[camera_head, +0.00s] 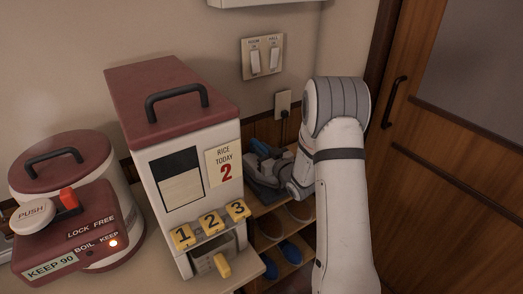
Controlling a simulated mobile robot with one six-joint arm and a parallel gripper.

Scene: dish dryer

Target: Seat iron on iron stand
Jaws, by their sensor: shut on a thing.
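A white rice dispenser (190,150) with a dark red lid stands left of my gripper, close to it. A red-lidded pot (120,205) stands further left. The shelf (285,225) below holds slippers (290,251). A wooden door (445,190) is at right; a plugged outlet (283,103) is behind.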

